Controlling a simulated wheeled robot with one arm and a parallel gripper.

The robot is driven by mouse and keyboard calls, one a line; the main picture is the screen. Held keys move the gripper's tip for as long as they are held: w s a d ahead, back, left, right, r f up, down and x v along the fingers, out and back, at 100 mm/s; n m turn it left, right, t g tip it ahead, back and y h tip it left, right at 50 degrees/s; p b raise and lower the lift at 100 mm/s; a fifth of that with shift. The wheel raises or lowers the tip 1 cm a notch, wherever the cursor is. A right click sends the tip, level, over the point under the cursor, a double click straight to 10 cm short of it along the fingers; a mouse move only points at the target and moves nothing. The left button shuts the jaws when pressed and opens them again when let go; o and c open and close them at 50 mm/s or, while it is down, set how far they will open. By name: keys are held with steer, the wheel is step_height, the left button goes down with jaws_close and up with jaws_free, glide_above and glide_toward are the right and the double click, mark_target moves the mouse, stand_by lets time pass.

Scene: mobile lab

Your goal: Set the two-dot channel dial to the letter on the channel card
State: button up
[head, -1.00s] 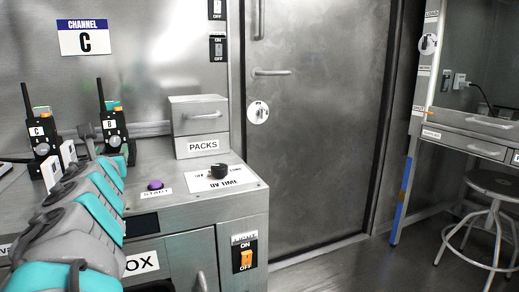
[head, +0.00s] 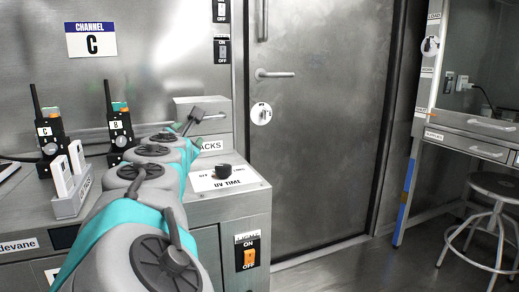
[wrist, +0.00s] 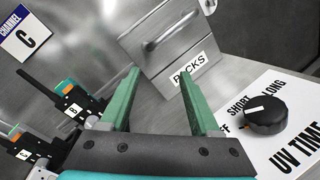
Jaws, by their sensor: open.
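The channel card (head: 91,40) on the back wall reads C; it also shows in the wrist view (wrist: 27,35). Two black handheld radios stand on the left counter: one labelled C (head: 46,140) and one labelled B (head: 119,128). In the wrist view the B radio (wrist: 78,108) is left of my gripper, and the C radio (wrist: 22,148) is at the lower left. My gripper (wrist: 160,76) is open with nothing between its green fingers, pointing towards the PACKS drawer and apart from both radios.
The PACKS drawer box (head: 203,122) stands at the back of the counter. A black UV TIME knob (head: 224,171) on a white plate is to the right of my gripper. A holder (head: 72,203) with white items stands before the radios. A stool (head: 493,205) is far right.

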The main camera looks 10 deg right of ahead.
steer(key=d+m, duration=0.2)
steer(key=d, duration=0.1)
steer(key=d+m+g+h, duration=0.1)
steer(key=d+m, duration=0.1)
steer(key=d, duration=0.1)
steer(key=d+f+m+h, duration=0.1)
steer(key=d+m, duration=0.1)
steer(key=d, duration=0.1)
steer(key=shift+d+m+g, duration=0.2)
steer(key=shift+m+g, duration=0.1)
steer(key=d+m, duration=0.1)
steer(key=d, duration=0.1)
steer(key=d+f+m+g+h, duration=0.1)
steer(key=d+m, duration=0.1)
steer(key=s+d+f+m, duration=0.1)
steer(key=d+m, duration=0.1)
steer(key=d, duration=0.1)
steer(key=shift+f+g, duration=0.25)
steer(key=shift+g, duration=0.05)
steer(key=shift+s+d+f+m+h, duration=0.15)
steer(key=shift+d+m+h, duration=0.2)
steer(key=shift+m, duration=0.15)
